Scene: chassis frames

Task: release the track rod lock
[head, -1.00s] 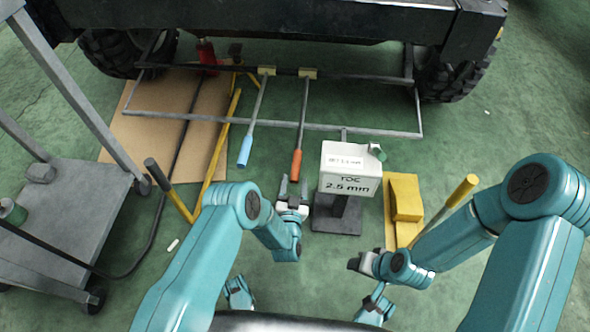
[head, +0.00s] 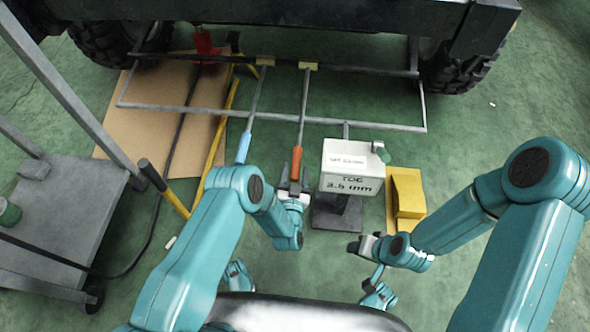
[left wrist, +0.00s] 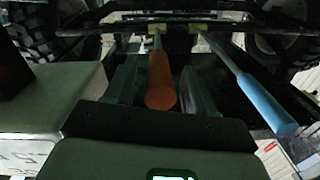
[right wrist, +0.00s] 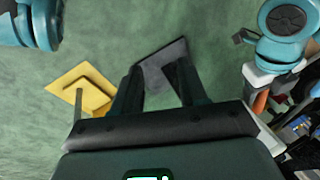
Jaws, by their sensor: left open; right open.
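Two levers hang from yellow clamps on the dark track rod (head: 345,70) under the vehicle. One has an orange handle (head: 296,165), the other a blue handle (head: 243,148) to its left. My left gripper (head: 293,183) is open at the lower end of the orange handle. In the left wrist view the orange handle (left wrist: 160,82) lies between the two open fingers, with a gap at each side; the blue handle (left wrist: 267,104) is off to the right. My right gripper (head: 363,245) is open and empty, low over the floor, far from both levers.
A grey cart (head: 65,215), cardboard (head: 115,128) and yellow bars (head: 218,145) are at left. Green floor at right is clear.

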